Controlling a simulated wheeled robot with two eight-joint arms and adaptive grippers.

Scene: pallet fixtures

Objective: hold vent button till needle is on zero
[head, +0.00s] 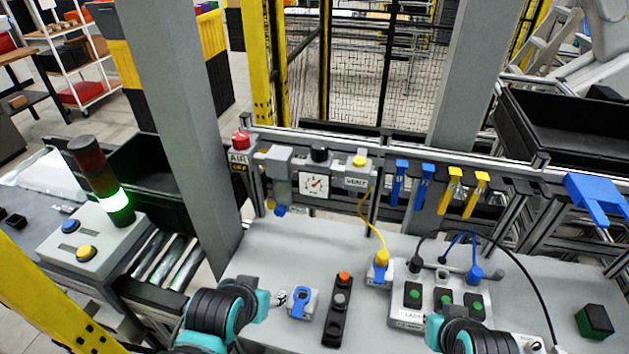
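The vent button (359,161) is a yellow cap on a small grey box marked VENT, on the rail behind the bench. The pressure gauge (314,185) is a white square dial left of it, with a dark needle that appears to point up and to the right; its value is too small to read. My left arm (222,308), black and teal, is low in front, well short of the button. My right arm (470,335) is at the bottom edge, also far from it. Neither arm touches the button. The fingers of both grippers cannot be made out clearly.
A red AIR knob (240,141) stands left of the gauge. Blue and yellow clips (453,190) hang right of the button. A yellow cable (371,220) runs down to a blue-tagged connector.

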